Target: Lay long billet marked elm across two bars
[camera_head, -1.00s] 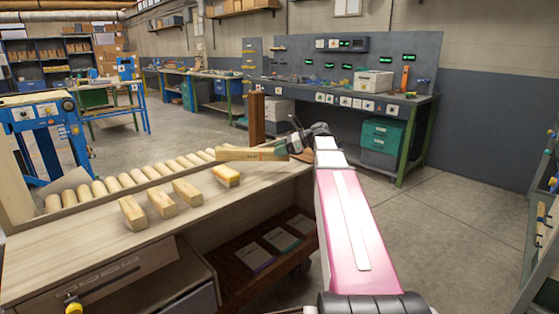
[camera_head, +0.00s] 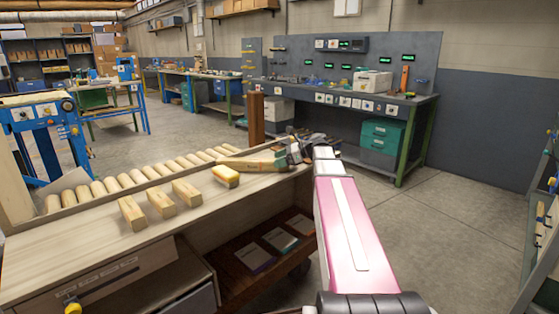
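A long pale wooden billet (camera_head: 247,163) extends left from my gripper (camera_head: 281,158) at the far right end of the bench. My gripper seems shut on the billet's right end; the fingers are small and partly hidden. Any marking on the billet is too small to read. The billet is low near the bench top; I cannot tell whether it touches anything. I cannot pick out two separate bars for certain. Short wooden blocks (camera_head: 132,213), (camera_head: 187,193) and (camera_head: 226,176) stand in a row on the bench in front of the rollers.
A row of wooden rollers (camera_head: 127,178) runs along the back of the bench (camera_head: 75,253). A brown post (camera_head: 256,118) rises behind the billet. The bench top left of the blocks is clear. A grey workbench (camera_head: 345,95) stands against the far wall.

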